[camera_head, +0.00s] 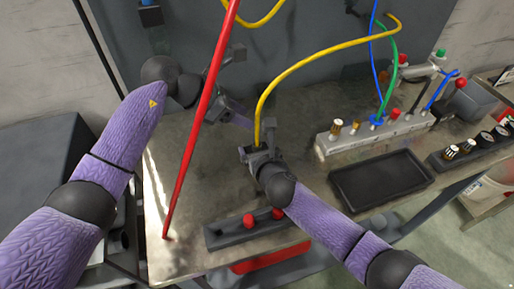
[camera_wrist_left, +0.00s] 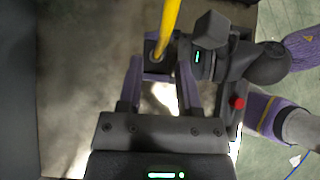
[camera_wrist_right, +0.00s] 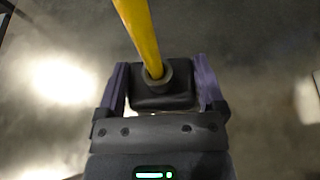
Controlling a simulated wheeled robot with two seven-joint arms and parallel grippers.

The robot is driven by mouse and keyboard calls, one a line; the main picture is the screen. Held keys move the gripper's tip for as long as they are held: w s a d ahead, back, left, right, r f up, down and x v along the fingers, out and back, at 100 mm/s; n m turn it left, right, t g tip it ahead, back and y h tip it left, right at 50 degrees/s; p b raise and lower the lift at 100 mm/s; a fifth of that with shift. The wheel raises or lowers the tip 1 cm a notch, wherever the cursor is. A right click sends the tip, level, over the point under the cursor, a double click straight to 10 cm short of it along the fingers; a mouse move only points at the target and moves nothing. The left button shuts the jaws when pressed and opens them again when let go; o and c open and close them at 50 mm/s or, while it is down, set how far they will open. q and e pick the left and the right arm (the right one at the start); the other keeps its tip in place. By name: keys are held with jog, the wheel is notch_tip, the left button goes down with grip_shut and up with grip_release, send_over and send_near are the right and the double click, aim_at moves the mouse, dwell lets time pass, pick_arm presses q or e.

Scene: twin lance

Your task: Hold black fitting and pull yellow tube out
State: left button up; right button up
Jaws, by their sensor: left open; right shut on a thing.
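The black fitting (camera_wrist_right: 180,98) is a dark block with a round collar. It sits between the purple fingers of my right gripper (camera_wrist_right: 163,82), which is shut on it. The yellow tube (camera_wrist_right: 142,35) stands in the collar. In the head view the yellow tube (camera_head: 315,58) rises from my right gripper (camera_head: 258,150) and arcs to the upper right. My left gripper (camera_head: 238,116) is open and empty, behind and left of the tube. In the left wrist view the tube (camera_wrist_left: 170,25) and the fitting (camera_wrist_left: 152,48) appear just beyond the left fingertips.
A red rod (camera_head: 200,110) slants across the head view in front of my left arm. A grey manifold (camera_head: 350,140) with blue and green tubes and an empty black tray (camera_head: 380,180) are to the right. A dark block with red knobs (camera_head: 225,233) lies in front.

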aim_at(257, 120)
pick_arm(q)
jog(key=x, duration=0.5)
grip_shut()
